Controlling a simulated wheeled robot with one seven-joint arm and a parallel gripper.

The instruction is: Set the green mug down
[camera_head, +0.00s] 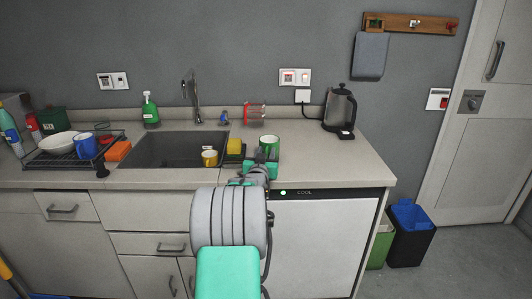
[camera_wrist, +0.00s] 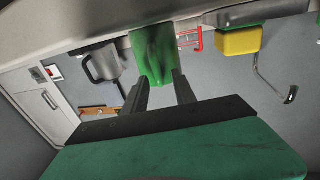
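The green mug (camera_head: 269,142) is at the front of the counter, right of the sink, and looks upright. In the wrist view the green mug (camera_wrist: 153,52) is between the tips of my two fingers. My gripper (camera_head: 262,168) reaches it from the front and appears shut on it. The fingers of my gripper (camera_wrist: 162,78) show dark on both sides of the mug. I cannot tell whether the mug's base touches the counter (camera_head: 330,170). My arm hides part of the counter's front edge.
Left of the mug are a yellow sponge (camera_head: 234,146), a yellow mug (camera_head: 210,158) and the sink (camera_head: 165,150). A red rack (camera_head: 255,114) stands behind. A kettle (camera_head: 339,108) is at the right rear. The counter right of the mug is clear.

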